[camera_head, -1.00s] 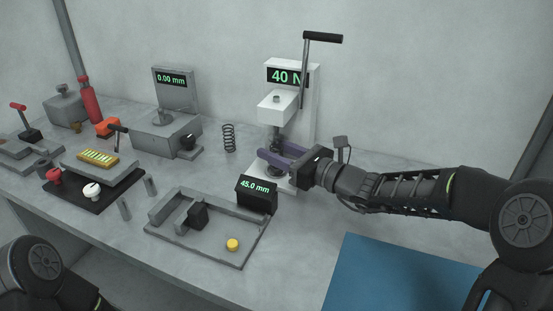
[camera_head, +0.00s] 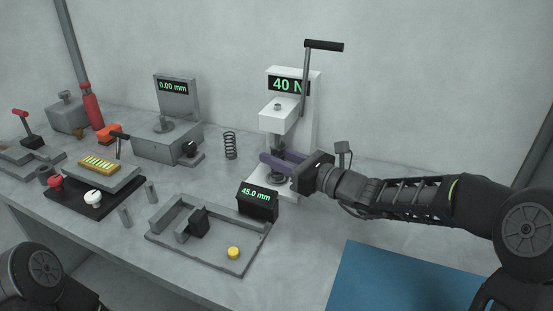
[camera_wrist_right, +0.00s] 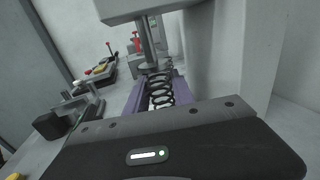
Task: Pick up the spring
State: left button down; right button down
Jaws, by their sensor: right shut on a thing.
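A dark coil spring (camera_wrist_right: 160,90) stands upright in the white press (camera_head: 303,135), under its plunger and between my purple fingers. My right gripper (camera_head: 275,160) reaches into the press from the right and is shut on this spring. Its fingers also show on both sides of the coils in the right wrist view (camera_wrist_right: 157,88). In the head view the fingers mostly hide the held spring. A second dark spring (camera_head: 230,145) stands free on the bench, left of the press. My left gripper is out of view.
The press lever (camera_head: 305,75) stands up and its display reads 40 N. A grey fixture (camera_head: 165,245) with a 45.0 mm display (camera_head: 257,197) sits in front. A gauge (camera_head: 168,145) reading 0.00 mm stands at left. A blue mat (camera_head: 395,280) lies clear at front right.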

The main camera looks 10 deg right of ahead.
jog(key=shift+r, duration=0.5)
jog(key=shift+s+d, duration=0.2)
jog(key=shift+d, duration=0.05)
jog(key=p+v, duration=0.1)
jog(key=v, duration=1.6)
jog(key=shift+s+d+p, duration=0.1)
jog(key=shift+s+p, duration=0.05)
jog(key=shift+p, duration=0.15)
